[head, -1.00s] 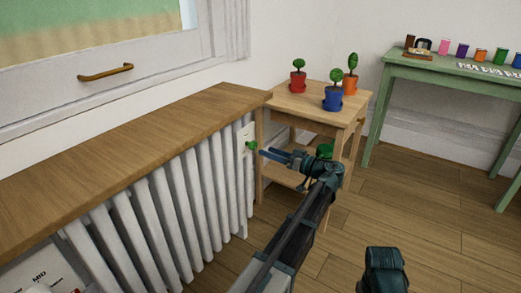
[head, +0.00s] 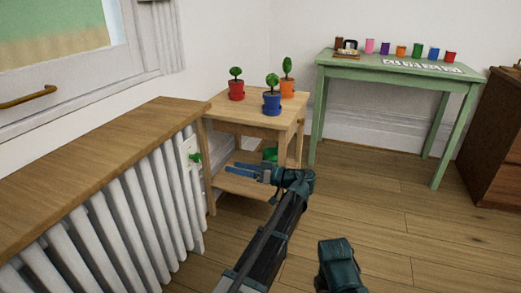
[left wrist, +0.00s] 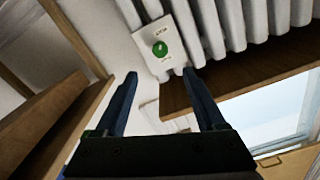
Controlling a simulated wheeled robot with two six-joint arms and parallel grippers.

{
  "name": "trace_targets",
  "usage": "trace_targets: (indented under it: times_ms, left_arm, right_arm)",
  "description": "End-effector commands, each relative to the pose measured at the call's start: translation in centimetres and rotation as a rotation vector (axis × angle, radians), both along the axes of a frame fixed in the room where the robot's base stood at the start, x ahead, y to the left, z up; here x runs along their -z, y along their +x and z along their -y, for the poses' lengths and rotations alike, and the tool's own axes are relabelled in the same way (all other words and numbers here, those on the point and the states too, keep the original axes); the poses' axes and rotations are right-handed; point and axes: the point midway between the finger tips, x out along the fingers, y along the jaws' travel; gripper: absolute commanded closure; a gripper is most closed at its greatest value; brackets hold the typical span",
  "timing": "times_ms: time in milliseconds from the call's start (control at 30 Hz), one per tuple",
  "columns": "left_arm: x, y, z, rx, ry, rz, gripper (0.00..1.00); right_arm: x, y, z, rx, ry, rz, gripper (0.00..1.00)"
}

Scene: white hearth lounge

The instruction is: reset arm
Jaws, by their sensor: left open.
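My left gripper (head: 240,171) is open and empty in the head view, in front of the small wooden table's lower part. The left wrist view shows its two blue fingers (left wrist: 158,88) spread apart. A green knob (left wrist: 160,48) on a white plate (left wrist: 170,33) lies beyond the fingertips, apart from them. In the head view the knob (head: 195,158) sits at the radiator's right end, left of the gripper. A dark teal part of mine shows at the bottom of the head view; no right gripper fingers can be made out.
A white radiator (head: 120,210) stands under a wooden shelf (head: 90,150) on the left. The small wooden table (head: 230,112) holds red, blue and orange potted plants. A green table (head: 400,72) with several coloured cups stands behind. Wooden floor (head: 400,230) is open at right.

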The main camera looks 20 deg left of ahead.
Motion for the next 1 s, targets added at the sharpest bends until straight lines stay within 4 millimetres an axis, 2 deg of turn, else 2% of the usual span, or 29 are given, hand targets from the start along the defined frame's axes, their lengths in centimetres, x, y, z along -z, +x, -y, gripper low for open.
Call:
trace_targets:
  times_ms: [167, 267, 333, 500, 633, 833, 1000]
  left_arm:
    - [0.1, -1.3, 0.3, 0.011, -0.06, -0.064, 0.28]
    - [1.0, -3.8, 1.4, 0.051, -0.194, -0.214, 0.28]
    - [2.1, -6.2, 2.8, 0.107, -0.323, -0.363, 0.28]
    - [4.8, -12.7, 8.2, 0.334, -0.635, -0.742, 0.28]
    - [5.8, -17.2, 12.7, 0.54, -0.813, -0.966, 0.28]
    - [5.5, -22.8, 18.4, 0.84, -0.989, -1.19, 0.28]
    - [3.8, -26.7, 22.3, 1.072, -1.086, -1.31, 0.28]
  right_arm:
    - [-1.3, 0.0, 0.0, -0.001, 0.0, 0.0, 0.5]
    - [-3.7, 0.0, 0.0, -0.002, 0.0, -0.001, 0.5]
    - [-5.7, 0.0, 0.0, -0.004, -0.002, -0.002, 0.5]
    - [-10.2, -0.1, 0.1, -0.007, -0.002, -0.003, 0.5]
    - [-12.7, -0.1, 0.1, -0.01, -0.003, -0.004, 0.5]
    - [-15.6, -0.1, 0.1, -0.012, -0.003, -0.005, 0.5]
    - [-18.1, -0.1, 0.1, -0.013, -0.005, -0.006, 0.5]
